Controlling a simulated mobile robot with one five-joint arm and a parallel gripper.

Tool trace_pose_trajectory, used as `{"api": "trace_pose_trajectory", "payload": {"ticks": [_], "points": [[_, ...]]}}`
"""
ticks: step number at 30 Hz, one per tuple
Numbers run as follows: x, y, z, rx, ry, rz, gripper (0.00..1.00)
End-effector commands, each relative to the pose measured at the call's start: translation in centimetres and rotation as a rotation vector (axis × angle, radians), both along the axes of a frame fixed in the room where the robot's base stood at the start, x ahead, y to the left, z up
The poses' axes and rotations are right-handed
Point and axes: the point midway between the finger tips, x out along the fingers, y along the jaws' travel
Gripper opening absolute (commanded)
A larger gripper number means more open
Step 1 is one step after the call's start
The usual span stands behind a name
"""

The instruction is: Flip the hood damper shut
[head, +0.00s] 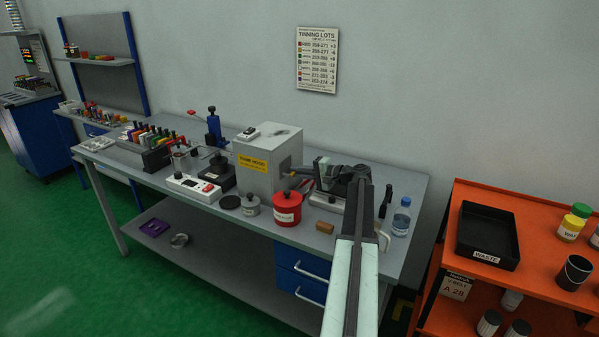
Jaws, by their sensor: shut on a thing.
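A grey box-shaped hood (252,178) with a yellow label stands on the bench, with a dark opening in its right side. A white piece with a black knob (248,133) sits on its top; I cannot tell whether this is the damper. My arm reaches in from the bottom, and my gripper (303,178) points left at the hood's right side. It is shut on a small orange-ended thing (290,173) close to the opening. The jaws are small and partly hidden, so I cannot tell whether that thing touches the hood.
A red lidded pot (287,209), a grey pot (251,205) and a white switch box (194,187) stand in front of the hood. A water bottle (401,217) stands right of my arm. An orange cart (474,274) with a black waste tray (487,236) is at the right.

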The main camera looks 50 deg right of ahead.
Motion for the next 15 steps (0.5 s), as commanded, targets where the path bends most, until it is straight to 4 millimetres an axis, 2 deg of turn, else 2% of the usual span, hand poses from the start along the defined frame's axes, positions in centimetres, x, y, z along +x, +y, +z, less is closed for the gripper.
{"api": "trace_pose_trajectory", "payload": {"ticks": [2,3,5,15], "points": [[-0.08,-0.11,-0.03,0.000,0.001,-0.002,0.00],[-0.07,-0.11,-0.03,0.000,0.001,-0.002,0.19],[-0.06,-0.10,-0.03,-0.001,0.001,-0.002,0.32],[-0.33,-0.10,0.13,0.000,0.000,-0.001,0.32]]}}
